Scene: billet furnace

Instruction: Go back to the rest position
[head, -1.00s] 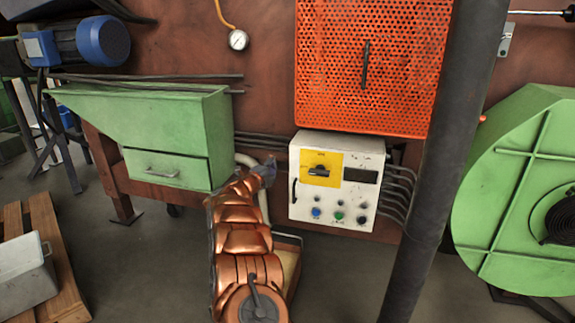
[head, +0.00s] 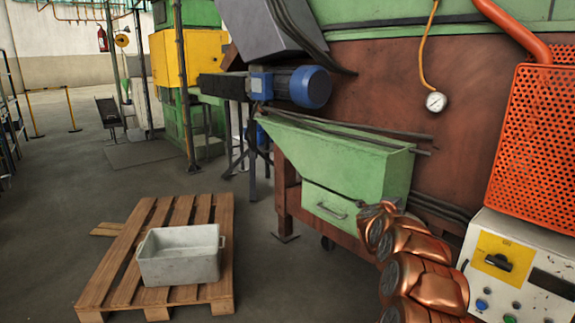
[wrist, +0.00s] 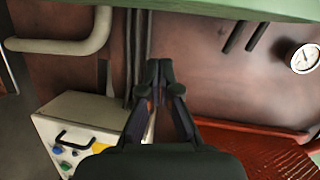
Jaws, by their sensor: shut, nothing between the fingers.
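My gripper (wrist: 158,75) shows in the wrist view, its dark fingertips together with nothing between them. Behind it are the red-brown furnace wall (wrist: 225,65) and dark pipes. My copper-coloured arm rises at the lower right of the head view, in front of the furnace wall and left of the white control box (head: 515,270). My gripper cannot be made out in the head view. The control box also shows at the lower left of the wrist view (wrist: 85,110).
A green hopper with a drawer (head: 340,160) stands just left of my arm. An orange mesh guard (head: 535,150) is at the right. A gauge (head: 436,102) hangs on the wall. A grey bin (head: 180,260) sits on a wooden pallet (head: 130,290); floor behind it is clear.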

